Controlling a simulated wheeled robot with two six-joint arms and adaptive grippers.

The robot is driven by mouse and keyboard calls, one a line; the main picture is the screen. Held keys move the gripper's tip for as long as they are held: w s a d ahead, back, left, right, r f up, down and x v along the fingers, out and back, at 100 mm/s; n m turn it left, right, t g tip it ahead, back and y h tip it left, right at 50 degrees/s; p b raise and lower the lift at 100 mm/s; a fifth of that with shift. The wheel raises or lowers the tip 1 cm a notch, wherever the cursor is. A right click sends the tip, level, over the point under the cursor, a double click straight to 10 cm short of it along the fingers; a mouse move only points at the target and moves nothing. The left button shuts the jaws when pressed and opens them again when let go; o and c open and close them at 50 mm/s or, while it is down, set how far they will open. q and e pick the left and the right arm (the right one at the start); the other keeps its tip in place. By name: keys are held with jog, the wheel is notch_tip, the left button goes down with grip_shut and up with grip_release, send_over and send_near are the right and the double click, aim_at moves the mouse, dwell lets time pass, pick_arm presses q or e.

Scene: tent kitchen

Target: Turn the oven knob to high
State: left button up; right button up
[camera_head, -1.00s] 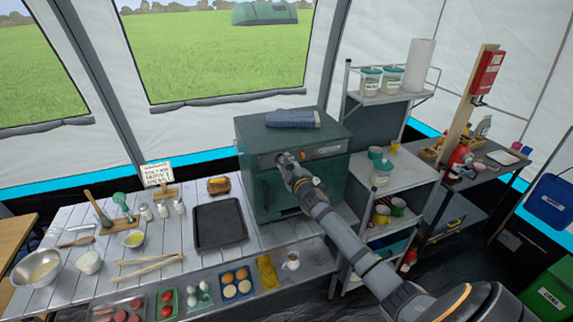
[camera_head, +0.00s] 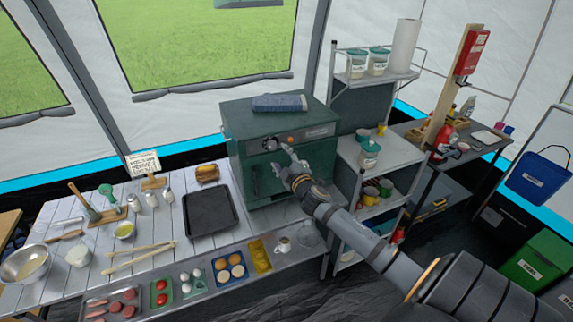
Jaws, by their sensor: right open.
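The green oven (camera_head: 275,128) stands at the right end of the slatted table, with a folded blue cloth on top. Its upper front panel carries a round knob (camera_head: 270,144) and a small orange spot to the right of it. My right gripper (camera_head: 289,152) is open in front of the panel, just right of and a little below the knob. It looks apart from the knob, though the small gap is hard to judge. The knob's setting is too small to read. My left gripper is out of view.
A black baking tray (camera_head: 210,211) lies left of the oven. Food trays line the table's front shelf. A metal rack (camera_head: 372,155) with jars, cups and a paper roll stands close right of the oven, behind my right arm.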

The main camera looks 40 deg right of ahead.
jog(key=v, duration=0.5)
dwell(0.3)
